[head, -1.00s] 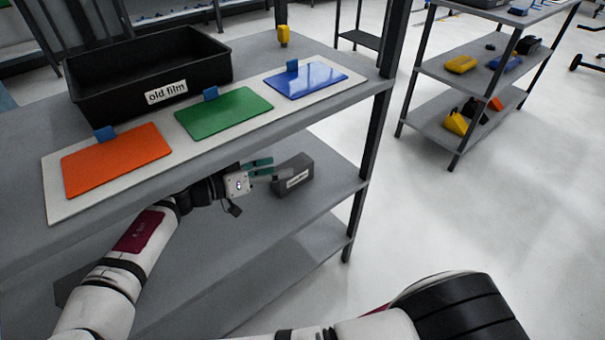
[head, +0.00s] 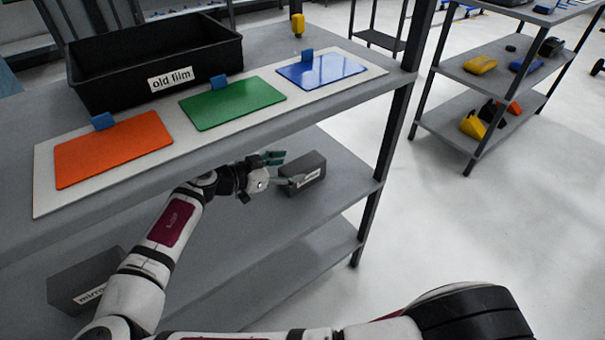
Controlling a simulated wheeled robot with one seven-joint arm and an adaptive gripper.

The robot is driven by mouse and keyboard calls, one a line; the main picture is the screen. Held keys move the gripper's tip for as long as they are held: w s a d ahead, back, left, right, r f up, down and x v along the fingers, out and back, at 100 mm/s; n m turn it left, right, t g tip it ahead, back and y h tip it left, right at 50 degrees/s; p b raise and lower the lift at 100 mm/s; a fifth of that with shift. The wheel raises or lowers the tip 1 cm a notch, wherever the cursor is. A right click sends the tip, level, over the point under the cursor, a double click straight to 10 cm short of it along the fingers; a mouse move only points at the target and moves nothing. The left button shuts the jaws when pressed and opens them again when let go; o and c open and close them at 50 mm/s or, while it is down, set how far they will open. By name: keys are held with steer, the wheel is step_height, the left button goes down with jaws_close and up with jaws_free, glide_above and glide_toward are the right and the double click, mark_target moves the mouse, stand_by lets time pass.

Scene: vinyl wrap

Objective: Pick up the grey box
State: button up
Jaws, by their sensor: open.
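A dark grey box (head: 313,168) with a white label on its front lies on the middle shelf, under the top board, near the right end. My gripper (head: 279,167) is open at the box's left end, with one teal finger toward the back and the other low by the label side. I cannot tell whether the fingers touch the box. A second grey box (head: 82,270), with a label starting "mirro", sits at the lower left, partly hidden by my arm.
The top board (head: 330,125) hangs over my gripper. It carries a black "old film" bin (head: 200,78) and orange (head: 112,150), green (head: 232,104) and blue (head: 322,71) sheets. A shelf post (head: 388,140) stands right of the box. Open floor lies further right.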

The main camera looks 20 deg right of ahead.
mark_target(300, 165)
steer(key=shift+s+d+r+b+x, duration=0.1)
steer(key=shift+b+x, duration=0.05)
steer(key=shift+x, duration=0.65)
steer(key=shift+s+d+r+b+x, duration=0.1)
steer(key=shift+x, duration=0.65)
steer(key=shift+s+r+b+x, duration=0.1)
steer(key=shift+r+b+x, duration=0.05)
steer(key=shift+x, duration=0.65)
steer(key=c, duration=1.6)
